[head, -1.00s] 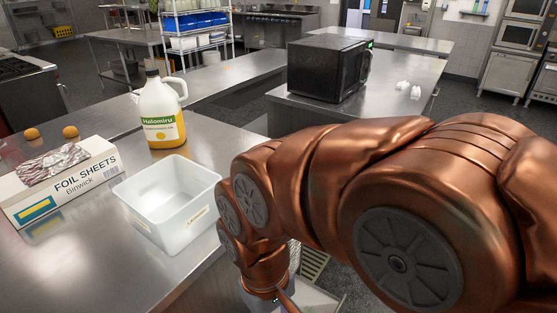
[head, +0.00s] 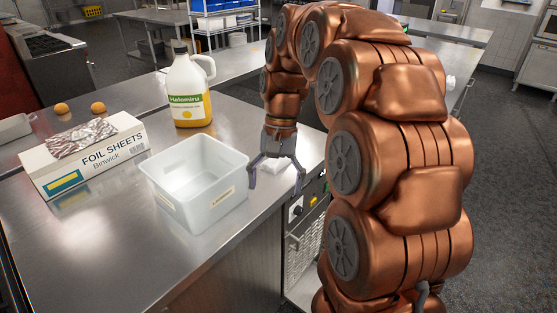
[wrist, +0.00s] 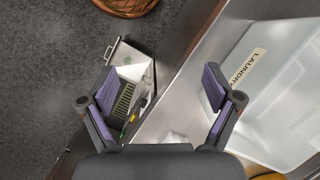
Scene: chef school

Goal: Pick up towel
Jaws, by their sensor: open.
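My gripper (head: 276,185) points down over the counter's right edge, fingers spread, with nothing held. In the wrist view my gripper (wrist: 158,78) has its fingers wide apart, over the counter edge. The white bin (head: 190,205) stands just left of it; its label reads LAUNDRY in the wrist view (wrist: 246,68).
A foil sheets box (head: 85,160), a yellow-labelled jug (head: 188,92) and two orange round items (head: 98,108) stand on the counter (head: 110,235). An appliance (head: 305,235) sits below the edge. Dark floor (head: 510,170) is open at right.

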